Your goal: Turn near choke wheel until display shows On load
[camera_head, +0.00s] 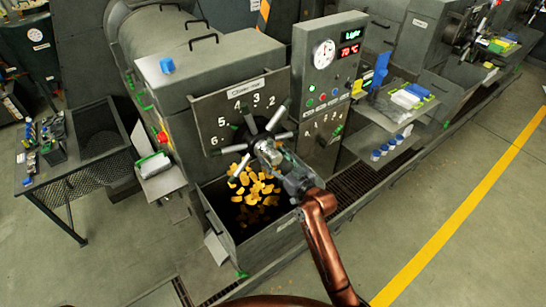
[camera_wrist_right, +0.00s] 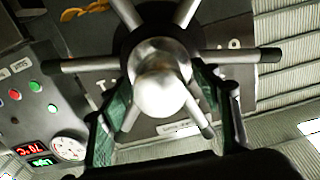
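The near choke wheel, with a dark hub and several grey spokes (camera_head: 278,118), is on the front of the near machine under a numbered plate (camera_head: 240,103). The wrist view shows the wheel's round silver centre (camera_wrist_right: 160,88) close up. My right gripper (camera_head: 266,150) is at the wheel, its two fingers (camera_wrist_right: 165,125) spread apart on either side of the centre, among the spokes. Whether they touch a spoke is hard to tell. The display (camera_head: 350,35) reads "Light" in green; a red readout (camera_head: 349,51) below shows 70 °C. My left gripper is out of view.
A bin (camera_head: 213,215) with orange pieces lies below the wheel. The grey control panel (camera_head: 310,75), with a gauge (camera_head: 323,54) and buttons, stands close right of it. A mesh-sided table (camera_head: 85,165) is at left. The floor at right is clear.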

